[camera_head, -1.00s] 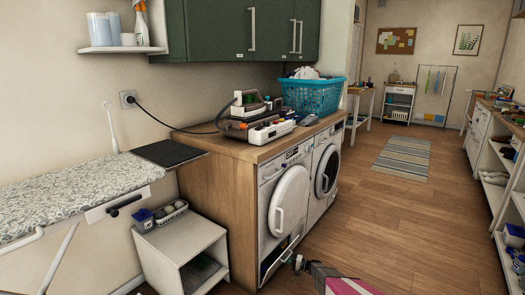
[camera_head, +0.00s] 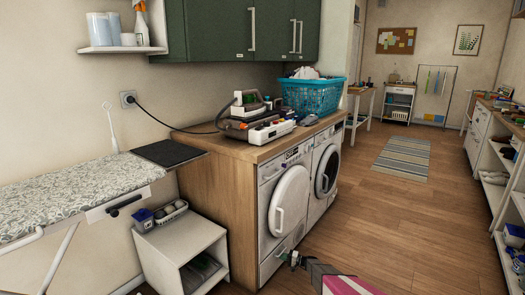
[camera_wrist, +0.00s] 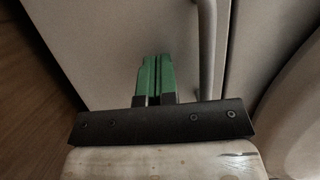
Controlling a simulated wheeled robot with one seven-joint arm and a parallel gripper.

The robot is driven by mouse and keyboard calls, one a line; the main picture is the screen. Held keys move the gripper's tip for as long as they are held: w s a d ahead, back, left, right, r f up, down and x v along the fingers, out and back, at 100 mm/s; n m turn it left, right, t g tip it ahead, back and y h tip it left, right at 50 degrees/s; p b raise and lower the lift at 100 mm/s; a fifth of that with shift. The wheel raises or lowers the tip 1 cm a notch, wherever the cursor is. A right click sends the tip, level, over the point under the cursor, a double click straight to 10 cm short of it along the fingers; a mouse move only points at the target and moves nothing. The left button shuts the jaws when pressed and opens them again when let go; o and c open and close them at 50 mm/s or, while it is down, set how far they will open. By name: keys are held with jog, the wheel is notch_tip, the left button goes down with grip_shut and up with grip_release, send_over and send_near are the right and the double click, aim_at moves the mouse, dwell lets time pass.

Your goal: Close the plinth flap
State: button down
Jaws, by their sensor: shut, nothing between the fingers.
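The plinth flap (camera_head: 274,260) is the light panel low on the front of the near white washing machine (camera_head: 286,208). It looks flush, or nearly so, with the machine front. In the wrist view the flap (camera_wrist: 100,45) fills the upper left, with its bar handle (camera_wrist: 207,50) just right of my fingers. My gripper (camera_head: 291,259) is at the right part of the flap, low by the machine. In the wrist view my gripper (camera_wrist: 156,62) has its green fingers together and empty, pointing at the flap face. I cannot tell whether the tips touch it.
A second machine (camera_head: 325,173) stands to the right under the same wooden counter (camera_head: 225,150). A small white shelf unit (camera_head: 180,243) and an ironing board (camera_head: 70,195) are at left. The wooden floor (camera_head: 410,225) right of the machines is clear.

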jog(key=s+d, duration=0.4)
jog(key=d, duration=0.2)
jog(key=shift+s+d, duration=0.25)
jog(key=shift+s, duration=0.15)
jog(key=shift+d, duration=0.1)
dwell(0.3)
jog(key=v, duration=1)
jog(key=s+a+r+n+g+h, duration=0.1)
jog(key=s+a+r+g+h, duration=0.1)
jog(key=s+a+r, duration=0.4)
jog(key=s+a+r+n+g+h, duration=0.15)
jog(key=s+r, duration=0.25)
jog(key=r, duration=0.4)
jog(key=s+a+r+g+h, duration=0.3)
jog(key=s+r, duration=0.2)
jog(key=r, duration=0.2)
jog(key=s+r+n+h, duration=0.1)
jog(key=s+r+h, duration=0.9)
jog(key=s+r, duration=1)
jog(key=shift+d+r+t, duration=0.3)
jog(key=shift+r+t, duration=0.15)
jog(key=shift+r, duration=0.15)
jog(key=shift+h, duration=0.25)
